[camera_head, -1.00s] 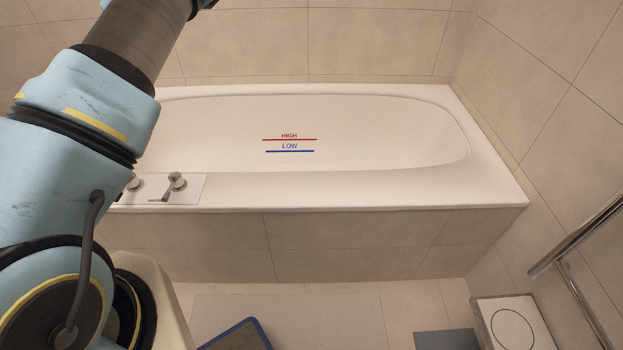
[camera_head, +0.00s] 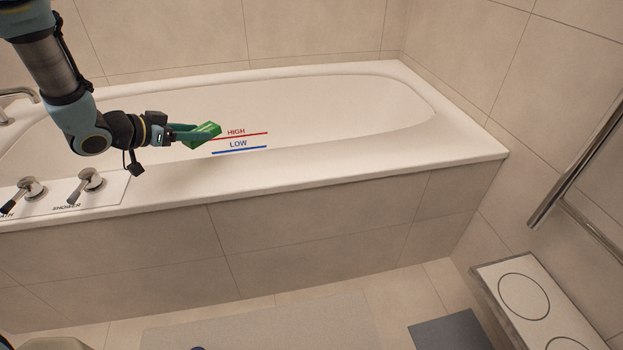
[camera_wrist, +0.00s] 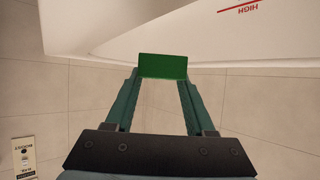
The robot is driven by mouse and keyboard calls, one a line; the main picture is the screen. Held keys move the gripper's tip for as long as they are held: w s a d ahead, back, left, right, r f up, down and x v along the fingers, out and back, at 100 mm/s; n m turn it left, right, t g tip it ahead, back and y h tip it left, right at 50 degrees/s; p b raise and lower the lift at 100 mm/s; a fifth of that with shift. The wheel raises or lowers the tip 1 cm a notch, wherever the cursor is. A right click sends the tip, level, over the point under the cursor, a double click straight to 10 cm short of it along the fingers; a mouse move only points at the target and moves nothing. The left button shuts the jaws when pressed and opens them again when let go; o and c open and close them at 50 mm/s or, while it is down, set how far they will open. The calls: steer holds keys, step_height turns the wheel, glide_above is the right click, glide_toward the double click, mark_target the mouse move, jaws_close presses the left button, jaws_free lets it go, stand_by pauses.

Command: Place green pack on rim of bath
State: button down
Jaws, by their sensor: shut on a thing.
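The green pack (camera_head: 207,131) is held at the tips of my gripper (camera_head: 192,136), which is shut on it. In the wrist view the pack (camera_wrist: 163,66) sits between the two dark green fingers of my gripper (camera_wrist: 162,76). The white bath (camera_head: 330,170) runs across the head view, with its front rim below and right of the pack. The pack appears above the bath in the head view, near the red HIGH and blue LOW lines. I cannot tell its exact height over the rim.
Bath and shower taps (camera_head: 88,181) stand on the rim at the left. A metal rail (camera_head: 580,165) is on the right wall, above a white box (camera_head: 525,290). A grey mat (camera_head: 262,325) lies on the floor. The front rim right of the taps is clear.

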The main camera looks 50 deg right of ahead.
mark_target(262, 166)
steer(key=s+d+r+m+g+y+b, duration=0.2)
steer(key=s+d+m+g+y+b, duration=0.1)
steer(key=s+d+m+g+b, duration=0.75)
steer(key=f, duration=0.3)
steer(key=s+a+f+n+t, duration=0.1)
steer(key=f, duration=0.2)
steer(key=f+n+t+p, duration=0.1)
steer(key=f, duration=0.2)
steer(key=shift+s+a+f+n+t, duration=0.15)
steer(key=shift+s+n+t, duration=0.1)
steer(key=shift+s, duration=0.15)
steer(key=shift+f, duration=0.15)
steer(key=shift+c, duration=1.2)
jaws_free()
